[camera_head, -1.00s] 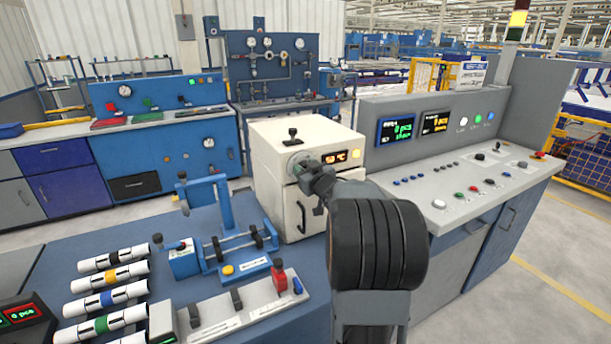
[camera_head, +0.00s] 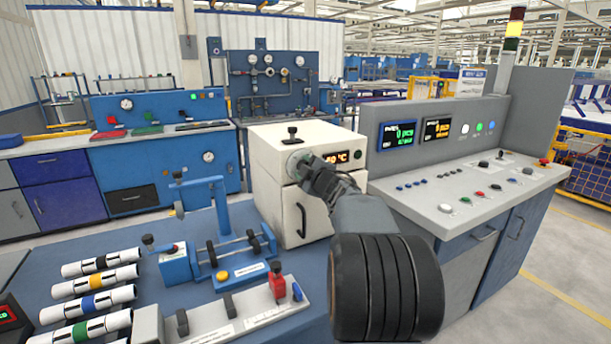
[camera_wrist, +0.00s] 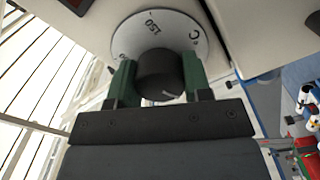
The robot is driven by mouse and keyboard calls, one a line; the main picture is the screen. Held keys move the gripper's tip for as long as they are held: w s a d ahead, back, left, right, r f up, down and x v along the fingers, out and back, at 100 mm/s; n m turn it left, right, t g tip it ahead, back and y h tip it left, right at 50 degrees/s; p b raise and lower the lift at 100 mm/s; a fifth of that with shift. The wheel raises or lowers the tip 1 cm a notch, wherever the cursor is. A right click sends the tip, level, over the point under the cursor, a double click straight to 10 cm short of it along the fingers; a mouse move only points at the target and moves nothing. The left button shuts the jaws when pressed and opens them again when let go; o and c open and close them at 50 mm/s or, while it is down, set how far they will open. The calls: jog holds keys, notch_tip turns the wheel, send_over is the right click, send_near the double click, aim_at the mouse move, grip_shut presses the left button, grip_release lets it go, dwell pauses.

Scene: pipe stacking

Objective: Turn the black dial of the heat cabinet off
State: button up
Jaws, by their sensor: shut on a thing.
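The heat cabinet (camera_head: 270,180) is a cream box on the blue bench, with a black door handle and a display (camera_head: 337,157) that my gripper partly covers. A small dark green lamp (camera_head: 358,155) sits right of the display. The black dial (camera_wrist: 162,68) stands before a pale round scale plate (camera_wrist: 175,30) with "150" on it. A light mark on the dial's face points toward the bottom right in the wrist view. My gripper (camera_wrist: 158,76) has a green finger on each side of the dial and is shut on it. In the head view my gripper (camera_head: 303,166) hides most of the dial.
A grey control console (camera_head: 455,190) stands close on the right. A blue clamp fixture (camera_head: 210,260) and several white pipes (camera_head: 95,293) lie on the bench at left. A black knob (camera_head: 292,134) stands on the cabinet's top.

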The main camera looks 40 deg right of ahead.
jog(key=shift+n+b, duration=0.6)
jog(key=shift+n, duration=0.6)
jog(key=o, duration=0.9)
jog(key=s, duration=0.4)
jog(key=s+a, duration=0.1)
jog(key=s, duration=0.4)
jog(key=s+a, duration=0.1)
jog(key=s, duration=0.3)
jog(key=shift+s, duration=0.35)
